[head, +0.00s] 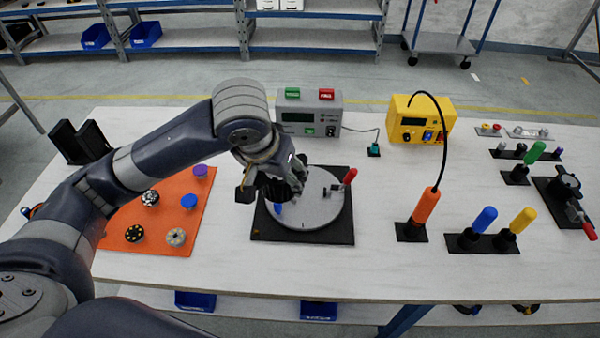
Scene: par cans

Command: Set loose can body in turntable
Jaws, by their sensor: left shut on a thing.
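The turntable (325,208) is a round grey disc on a black square base near the middle of the table. A red-handled lever (349,177) stands at its right rim, and a small blue part (278,209) shows at its left. My left gripper (290,188) points down over the left half of the disc. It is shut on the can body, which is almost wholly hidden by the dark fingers. I cannot tell whether the can body touches the disc. My right gripper is not in view.
An orange mat (150,233) with several small round parts lies at left. A grey box (308,112) and a yellow box (421,119) stand behind. An orange-handled tool (425,207) and blue and yellow handles (524,218) stand at right. The front table strip is clear.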

